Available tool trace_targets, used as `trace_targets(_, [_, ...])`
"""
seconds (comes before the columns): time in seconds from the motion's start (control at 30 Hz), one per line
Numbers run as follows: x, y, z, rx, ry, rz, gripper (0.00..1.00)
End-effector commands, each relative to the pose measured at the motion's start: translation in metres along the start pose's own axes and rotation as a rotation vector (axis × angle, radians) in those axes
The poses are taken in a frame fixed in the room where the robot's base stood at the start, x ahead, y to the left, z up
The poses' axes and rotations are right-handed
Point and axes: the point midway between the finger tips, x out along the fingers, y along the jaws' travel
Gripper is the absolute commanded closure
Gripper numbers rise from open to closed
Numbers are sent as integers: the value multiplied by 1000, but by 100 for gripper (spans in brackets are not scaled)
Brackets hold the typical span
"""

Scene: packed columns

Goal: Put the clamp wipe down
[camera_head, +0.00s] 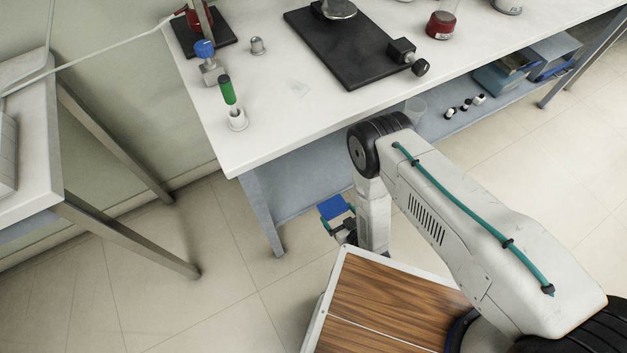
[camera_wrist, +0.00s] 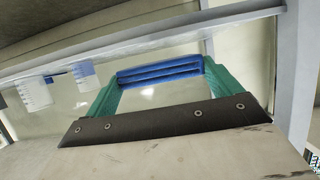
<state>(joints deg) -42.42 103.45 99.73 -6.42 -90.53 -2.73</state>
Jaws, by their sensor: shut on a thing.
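The clamp wipe (camera_head: 332,207) appears as a flat blue piece beside the bench's near edge, low and in front of it. In the wrist view the wipe (camera_wrist: 160,74) is a folded blue strip spanning the gap between the two green fingers. My gripper (camera_head: 338,214) is shut on it and holds it off any surface I can see. The same gripper (camera_wrist: 158,80) fills the middle of the wrist view. Its lower parts are partly hidden by my arm in the head view.
The white bench (camera_head: 290,100) carries a black-based stand (camera_head: 350,50), a green-handled tool in a holder (camera_head: 229,92), a blue-knobbed clamp (camera_head: 207,62) and a red-filled flask (camera_head: 440,25). A patch of bench front is bare. A lower shelf (camera_head: 300,195) and bench leg (camera_head: 262,210) stand near my gripper.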

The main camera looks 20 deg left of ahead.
Motion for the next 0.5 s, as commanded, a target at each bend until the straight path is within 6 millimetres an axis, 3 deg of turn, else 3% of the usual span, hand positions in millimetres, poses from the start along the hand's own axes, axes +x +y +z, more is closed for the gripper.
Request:
trace_targets(0.17, [33, 2, -18, -2, 8, -2, 35])
trace_targets(0.5, [118, 5, -44, -2, 6, -1, 35])
